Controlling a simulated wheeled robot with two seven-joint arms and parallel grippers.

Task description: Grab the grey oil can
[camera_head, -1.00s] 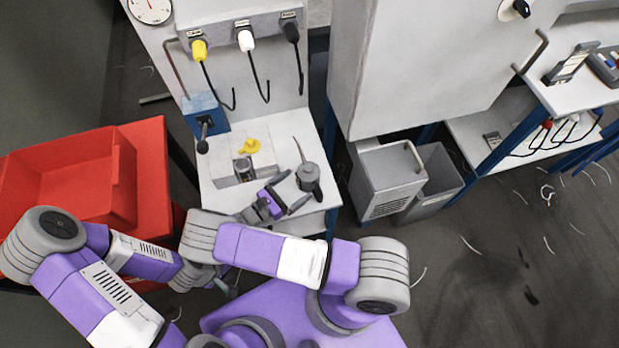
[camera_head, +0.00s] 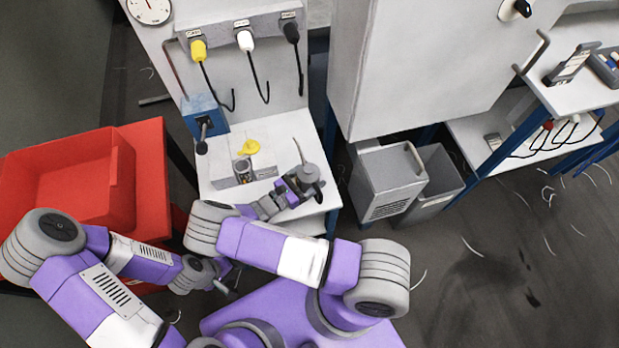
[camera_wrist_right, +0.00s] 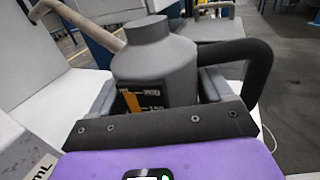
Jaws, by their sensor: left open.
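The grey oil can (camera_head: 308,173) stands at the front right of the white bench, with its thin spout pointing up and back. In the right wrist view the oil can (camera_wrist_right: 155,65) fills the middle, with its spout to the left and its dark handle to the right. My right gripper (camera_head: 297,187) is at the can, with one finger on each side of its body. Whether the fingers press on it I cannot tell. My left gripper (camera_head: 226,282) is open and empty, low in front of the bench and away from the can.
A pale block (camera_head: 262,168) with a grey metal cup (camera_head: 243,170) and a yellow item (camera_head: 248,147) is left of the can. A red bin (camera_head: 125,180) stands at the left. A grey cabinet (camera_head: 400,70) stands to the right of the bench.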

